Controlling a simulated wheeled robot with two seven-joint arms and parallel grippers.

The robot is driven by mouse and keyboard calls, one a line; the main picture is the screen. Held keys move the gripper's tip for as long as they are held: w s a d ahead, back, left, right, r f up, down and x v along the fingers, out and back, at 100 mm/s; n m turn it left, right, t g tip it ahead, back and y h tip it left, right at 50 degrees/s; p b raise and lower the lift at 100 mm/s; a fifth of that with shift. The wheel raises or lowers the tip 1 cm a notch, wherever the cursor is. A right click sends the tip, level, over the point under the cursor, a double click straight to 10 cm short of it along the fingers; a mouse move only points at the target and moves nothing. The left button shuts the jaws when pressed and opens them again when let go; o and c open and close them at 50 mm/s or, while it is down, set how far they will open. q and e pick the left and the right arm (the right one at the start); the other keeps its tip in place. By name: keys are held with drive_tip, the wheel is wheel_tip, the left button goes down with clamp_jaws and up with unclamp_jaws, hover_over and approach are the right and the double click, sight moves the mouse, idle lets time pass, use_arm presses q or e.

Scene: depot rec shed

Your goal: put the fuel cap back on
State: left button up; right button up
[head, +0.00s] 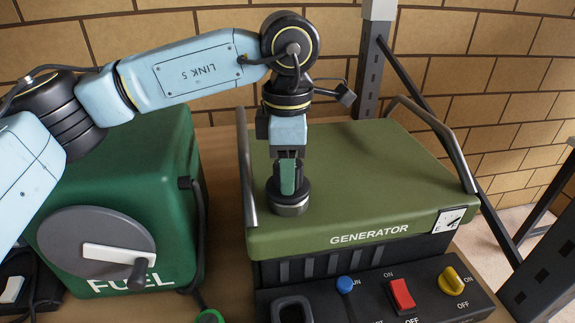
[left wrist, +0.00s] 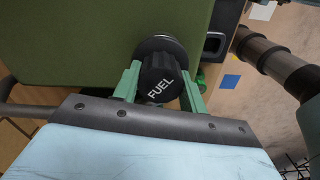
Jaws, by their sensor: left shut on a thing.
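The fuel cap (head: 288,189) is a black ribbed knob marked FUEL, seen from above in the left wrist view (left wrist: 158,78). My left gripper (head: 288,176) points down over the generator's top and is shut on the cap, with a green finger on each side. The generator (head: 375,175) has a flat olive-green top. The cap looks upright and in line with the neck. Whether it is seated or threaded cannot be told. My right gripper is not in view.
Metal handles (head: 246,170) rise at the left and right (head: 440,135) edges of the generator. A green FUEL container (head: 150,160) with a grey reel stands close on the left.

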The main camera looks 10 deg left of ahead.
use_arm(q)
drive_tip(key=shift+f, duration=0.25)
drive_tip(key=o, duration=1.1)
drive_tip(key=shift+c, duration=0.2)
drive_tip(key=shift+r, duration=0.1)
wheel_tip(320, 180, up, 13)
drive_tip(key=shift+r+b, duration=0.15)
drive_tip(key=shift+b, duration=0.2)
